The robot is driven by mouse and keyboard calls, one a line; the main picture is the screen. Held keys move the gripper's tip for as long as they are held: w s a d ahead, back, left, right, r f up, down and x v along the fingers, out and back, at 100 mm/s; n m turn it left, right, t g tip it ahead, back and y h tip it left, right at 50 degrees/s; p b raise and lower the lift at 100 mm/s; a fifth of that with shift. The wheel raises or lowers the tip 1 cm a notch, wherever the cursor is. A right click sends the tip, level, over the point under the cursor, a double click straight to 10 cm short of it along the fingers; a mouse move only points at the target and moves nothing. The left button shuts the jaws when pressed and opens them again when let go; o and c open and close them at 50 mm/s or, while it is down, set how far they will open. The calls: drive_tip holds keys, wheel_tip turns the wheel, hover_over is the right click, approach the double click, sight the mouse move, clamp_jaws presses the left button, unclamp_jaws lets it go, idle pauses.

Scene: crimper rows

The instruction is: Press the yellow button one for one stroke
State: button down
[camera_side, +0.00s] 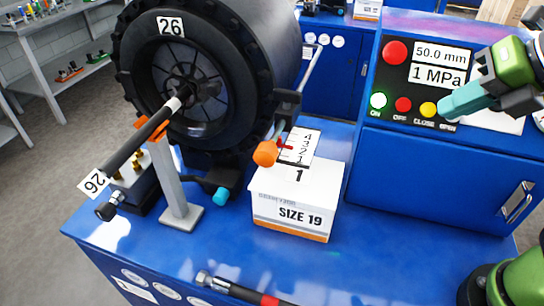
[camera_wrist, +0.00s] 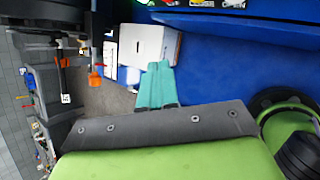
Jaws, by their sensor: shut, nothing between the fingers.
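The yellow button (camera_side: 428,109) is on the sloped black control panel (camera_side: 386,76), above the label CLOSE. It is in full view and shows just left of my fingertips. My gripper (camera_side: 445,106) has teal fingers, shut and empty, coming in from the right. In the wrist view the shut fingers (camera_wrist: 158,66) point up the picture, and the yellow button does not show.
A large red button (camera_side: 395,52) sits above. The crimper (camera_side: 215,70) and a white SIZE 19 box (camera_side: 297,200) stand left on the blue bench.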

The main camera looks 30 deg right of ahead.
drive_tip(key=w+d+f, duration=0.4)
drive_tip(key=shift+w+d+f, duration=0.3)
drive_tip(key=shift+w+d, duration=0.1)
idle(2.0)
drive_tip(key=shift+w+d+f, duration=0.25)
drive_tip(key=shift+w+d+f, duration=0.25)
idle(1.0)
drive_tip(key=shift+s+r, duration=0.1)
drive_tip(key=shift+s+a+r, duration=0.4)
drive_tip(key=shift+a, duration=0.1)
drive_tip(key=shift+s+a+r, duration=1.4)
drive_tip(key=shift+s+a, duration=0.1)
idle(1.6)
